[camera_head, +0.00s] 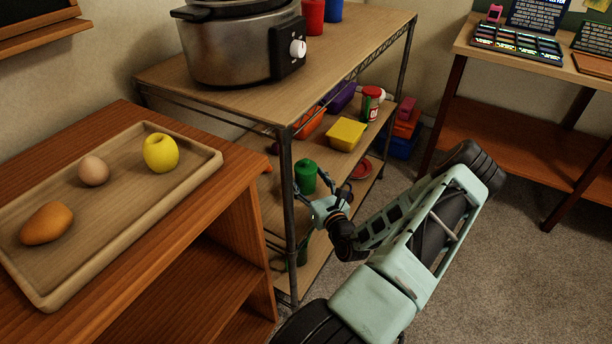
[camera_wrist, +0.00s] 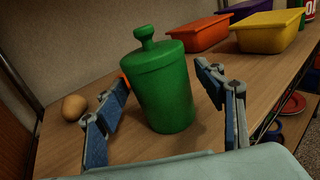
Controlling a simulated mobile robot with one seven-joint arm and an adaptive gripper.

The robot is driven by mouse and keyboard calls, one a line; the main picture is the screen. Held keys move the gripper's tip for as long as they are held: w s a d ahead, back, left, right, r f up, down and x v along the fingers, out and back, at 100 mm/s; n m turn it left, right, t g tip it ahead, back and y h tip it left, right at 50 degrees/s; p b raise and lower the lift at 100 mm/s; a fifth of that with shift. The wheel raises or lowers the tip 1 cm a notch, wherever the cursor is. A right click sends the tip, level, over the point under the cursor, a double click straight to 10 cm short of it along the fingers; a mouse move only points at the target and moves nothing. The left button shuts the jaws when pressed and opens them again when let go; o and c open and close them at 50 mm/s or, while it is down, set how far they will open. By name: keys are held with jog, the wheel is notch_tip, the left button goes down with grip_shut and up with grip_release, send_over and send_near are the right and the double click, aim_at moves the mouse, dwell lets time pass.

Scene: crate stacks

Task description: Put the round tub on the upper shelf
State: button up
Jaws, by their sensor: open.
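The round tub is green with a knobbed lid (camera_wrist: 165,90). It stands upright on the wire rack's middle shelf (camera_wrist: 222,80), and it also shows in the head view (camera_head: 306,177) behind the rack's front post. My gripper (camera_head: 322,197) is open at the tub. In the wrist view one finger is on each side of the tub's near face, with the left fingertip very close to its wall. I cannot tell whether it touches. The rack's top board (camera_head: 350,45) is above, with a large steel cooker (camera_head: 235,45) on it.
Orange (camera_wrist: 200,32), purple (camera_wrist: 250,9) and yellow (camera_wrist: 270,30) bins stand farther along the middle shelf. A brown egg-like object (camera_wrist: 75,107) lies left of the tub. The rack's metal post (camera_head: 288,210) stands close to my gripper. A wooden tray (camera_head: 120,215) is on the left cabinet.

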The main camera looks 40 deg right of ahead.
jog(key=p+v, duration=0.2)
jog(key=v, duration=0.8)
jog(key=shift+s+p, duration=0.3)
jog(key=shift+s, duration=0.05)
jog(key=shift+a, duration=0.15)
